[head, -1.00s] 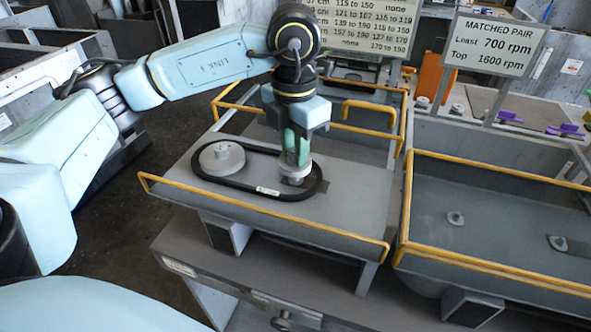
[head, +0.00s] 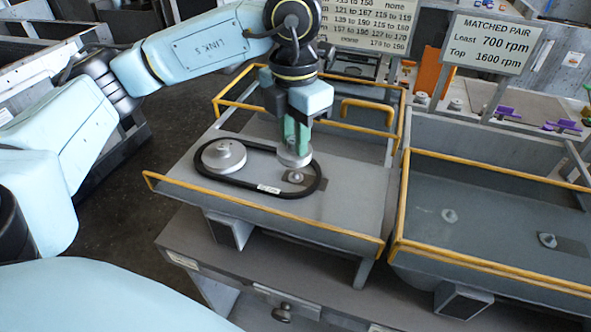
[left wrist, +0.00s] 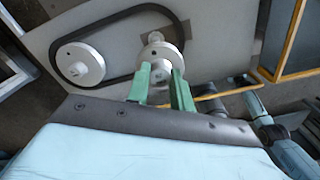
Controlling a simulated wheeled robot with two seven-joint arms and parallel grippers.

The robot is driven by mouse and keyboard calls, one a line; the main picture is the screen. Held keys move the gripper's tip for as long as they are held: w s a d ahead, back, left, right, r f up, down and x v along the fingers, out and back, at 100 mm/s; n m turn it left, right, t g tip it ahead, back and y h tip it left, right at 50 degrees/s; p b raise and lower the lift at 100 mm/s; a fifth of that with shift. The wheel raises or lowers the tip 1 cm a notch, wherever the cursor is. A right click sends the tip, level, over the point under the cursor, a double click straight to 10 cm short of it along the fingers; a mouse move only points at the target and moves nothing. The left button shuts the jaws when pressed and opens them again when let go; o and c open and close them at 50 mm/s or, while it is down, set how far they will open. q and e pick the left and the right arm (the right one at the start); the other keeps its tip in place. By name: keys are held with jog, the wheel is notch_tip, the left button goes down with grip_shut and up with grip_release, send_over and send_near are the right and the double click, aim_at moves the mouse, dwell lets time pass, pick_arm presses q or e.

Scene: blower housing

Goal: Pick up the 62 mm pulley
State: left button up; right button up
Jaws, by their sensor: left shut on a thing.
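A silver pulley (head: 294,160), whose size I cannot read, is held in the green fingers of my left gripper (head: 296,143). It hangs a little above a short post (head: 295,178) on the left tray's plate. In the left wrist view the pulley (left wrist: 152,51) shows between and beyond the fingertips of my left gripper (left wrist: 161,77), which are shut on its hub. A larger silver pulley (head: 223,156) sits on the plate to the left; it also shows in the left wrist view (left wrist: 80,64).
A black belt (head: 240,193) lies in a loop around the larger pulley and the bare post. Yellow rails (head: 260,207) edge the tray. A second tray (head: 490,215) at right holds two small posts. Signs, one reading "MATCHED PAIR" (head: 492,44), stand behind.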

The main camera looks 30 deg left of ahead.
pick_arm(q)
jog(key=s+d+r, duration=0.1)
jog(key=s+d, duration=0.2)
jog(key=s, duration=0.3)
jog(key=shift+d+r+p, duration=0.3)
jog(key=shift+d+p, duration=0.1)
jog(key=shift+p, duration=0.05)
jog(key=shift+s, duration=0.1)
